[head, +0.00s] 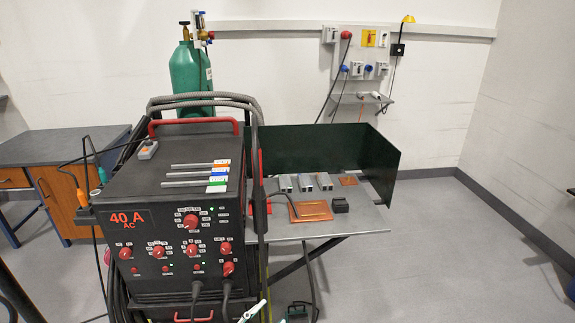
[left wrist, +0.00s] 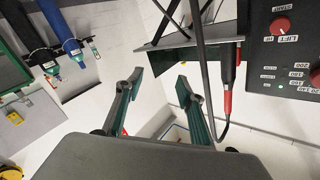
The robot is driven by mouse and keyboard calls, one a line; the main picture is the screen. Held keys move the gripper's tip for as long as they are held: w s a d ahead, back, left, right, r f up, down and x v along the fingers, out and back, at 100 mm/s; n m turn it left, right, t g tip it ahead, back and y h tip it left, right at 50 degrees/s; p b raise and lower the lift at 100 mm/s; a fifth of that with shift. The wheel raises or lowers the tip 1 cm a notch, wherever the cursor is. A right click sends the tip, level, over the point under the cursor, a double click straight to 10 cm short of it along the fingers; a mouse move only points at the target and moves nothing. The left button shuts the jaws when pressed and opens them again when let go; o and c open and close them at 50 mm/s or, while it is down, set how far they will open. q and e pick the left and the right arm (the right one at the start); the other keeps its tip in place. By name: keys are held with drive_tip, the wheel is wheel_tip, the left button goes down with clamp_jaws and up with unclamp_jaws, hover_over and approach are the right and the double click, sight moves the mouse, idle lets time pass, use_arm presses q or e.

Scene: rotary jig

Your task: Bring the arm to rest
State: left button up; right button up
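My left gripper (left wrist: 160,78) shows in the left wrist view with its two green-padded fingers spread apart. Nothing is between them. Past the fingers are pale floor and wall. A black cable and a red-and-black handle (left wrist: 228,92) hang to the right of the fingers, apart from them as far as I can tell. My right gripper is not in view.
The black welding machine (head: 155,255) stands front centre in the head view. Its control panel (left wrist: 285,60) shows in the left wrist view. Behind it are a metal table (head: 290,231) with a dark green screen (head: 330,147) and a green gas cylinder (head: 190,75).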

use_arm(q)
drive_tip(key=s+a+f+n+g+y, duration=0.4)
drive_tip(key=s+a+f+n+y, duration=0.4)
drive_tip(key=s+a+f, duration=0.7)
drive_tip(key=s+a, duration=0.2)
drive_tip(key=shift+s+n, duration=0.3)
drive_tip(key=shift+s, duration=0.1)
